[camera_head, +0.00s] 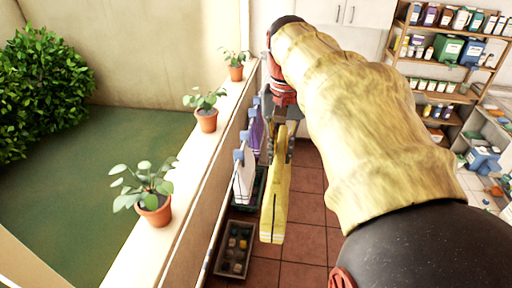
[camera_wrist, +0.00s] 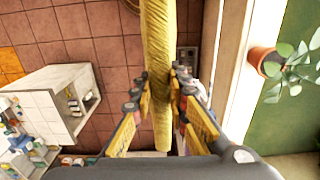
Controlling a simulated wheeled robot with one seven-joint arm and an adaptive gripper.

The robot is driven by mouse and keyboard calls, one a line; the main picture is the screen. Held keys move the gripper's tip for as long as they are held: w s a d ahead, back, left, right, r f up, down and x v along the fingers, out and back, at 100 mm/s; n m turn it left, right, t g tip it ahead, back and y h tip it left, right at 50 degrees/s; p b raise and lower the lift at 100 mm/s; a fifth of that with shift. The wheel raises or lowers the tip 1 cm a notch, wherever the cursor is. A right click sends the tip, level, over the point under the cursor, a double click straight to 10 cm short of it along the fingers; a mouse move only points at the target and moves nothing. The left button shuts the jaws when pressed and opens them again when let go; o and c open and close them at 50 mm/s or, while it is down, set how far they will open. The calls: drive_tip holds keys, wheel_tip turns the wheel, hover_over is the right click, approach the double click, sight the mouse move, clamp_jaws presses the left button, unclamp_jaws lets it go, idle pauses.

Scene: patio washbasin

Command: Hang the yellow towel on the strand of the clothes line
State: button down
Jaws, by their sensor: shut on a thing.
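The yellow towel (camera_head: 274,205) hangs down from my gripper (camera_head: 281,143) as a narrow folded strip. In the wrist view the towel (camera_wrist: 160,50) runs between the two fingers of my gripper (camera_wrist: 160,84), which are shut on it.
A wall ledge (camera_head: 178,215) with several potted plants (camera_head: 153,205) runs along the left. A tray of small items (camera_head: 235,250) lies on the tiled floor (camera_head: 305,215) below. Loaded shelves (camera_head: 450,50) stand at the right. The floor right of the towel looks clear.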

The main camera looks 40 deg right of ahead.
drive_tip(key=p, duration=0.2)
hover_over(222, 212)
drive_tip(key=s+d, duration=0.3)
drive_tip(key=s, duration=0.1)
drive_tip(key=shift+w+a+f, duration=0.2)
drive_tip(key=shift+a+f, duration=0.05)
drive_tip(key=shift+f, duration=0.2)
drive_tip(key=shift+w+a, duration=0.1)
drive_tip(key=shift+w+a+p, duration=0.35)
drive_tip(key=shift+w+a, duration=0.3)
drive_tip(key=shift+w, duration=0.2)
drive_tip(key=shift+w+a+p, duration=0.35)
drive_tip(key=shift+w+a, duration=0.25)
drive_tip(key=shift+w, duration=0.25)
drive_tip(key=shift+f, duration=0.1)
wheel_tip(222, 212, down, 28)
drive_tip(key=b, duration=1.6)
drive_tip(key=shift+f, duration=0.15)
drive_tip(key=c, duration=1.7)
unclamp_jaws()
